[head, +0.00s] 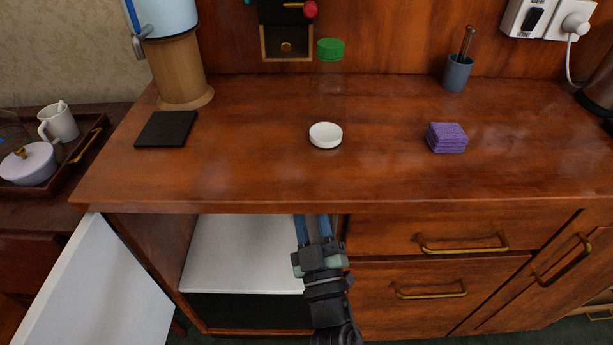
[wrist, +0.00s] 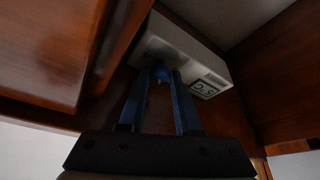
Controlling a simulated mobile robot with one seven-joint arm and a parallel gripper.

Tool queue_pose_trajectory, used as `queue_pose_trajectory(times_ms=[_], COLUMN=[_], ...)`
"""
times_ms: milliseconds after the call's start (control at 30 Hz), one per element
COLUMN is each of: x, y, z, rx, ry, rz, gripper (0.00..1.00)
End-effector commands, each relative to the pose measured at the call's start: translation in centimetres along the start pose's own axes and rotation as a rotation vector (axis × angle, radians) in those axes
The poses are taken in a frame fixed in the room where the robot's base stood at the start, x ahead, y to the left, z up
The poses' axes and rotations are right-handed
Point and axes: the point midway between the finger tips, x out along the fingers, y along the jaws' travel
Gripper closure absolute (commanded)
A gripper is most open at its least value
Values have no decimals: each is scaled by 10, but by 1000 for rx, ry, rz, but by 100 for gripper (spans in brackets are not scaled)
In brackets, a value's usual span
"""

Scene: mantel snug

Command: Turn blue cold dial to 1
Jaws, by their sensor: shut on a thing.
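The blue cold dial (wrist: 161,73) sits on a white control box (wrist: 178,58) in the wrist view. The box is fixed up under the top of the open cabinet compartment and has a small display (wrist: 204,89) whose tilted reading I cannot make out for sure. My gripper (wrist: 164,80) has its two blue fingers shut on the dial. The fingers cover part of the dial, and its mark is not readable. In the head view my gripper (head: 313,224) reaches into the cabinet under the worktop edge, with its tips, the dial and the box hidden.
A white cabinet door (head: 100,290) stands open at the left. A white shelf (head: 235,255) lies inside the compartment. Drawers with brass handles (head: 463,246) are close on the right. The worktop (head: 240,180) above carries a white lid (head: 325,135) and a purple sponge (head: 446,138).

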Motion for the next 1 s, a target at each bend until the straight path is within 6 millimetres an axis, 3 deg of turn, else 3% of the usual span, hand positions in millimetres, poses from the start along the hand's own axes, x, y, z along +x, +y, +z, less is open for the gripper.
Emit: queue_pose_trajectory(times_ms=[33, 600, 1000], x=[3, 3, 2], y=[5, 7, 7], z=[-6, -6, -5], rx=[-40, -536, -789], ry=[-2, 0, 0], rz=[-16, -222, -326], gripper=[100, 100, 100])
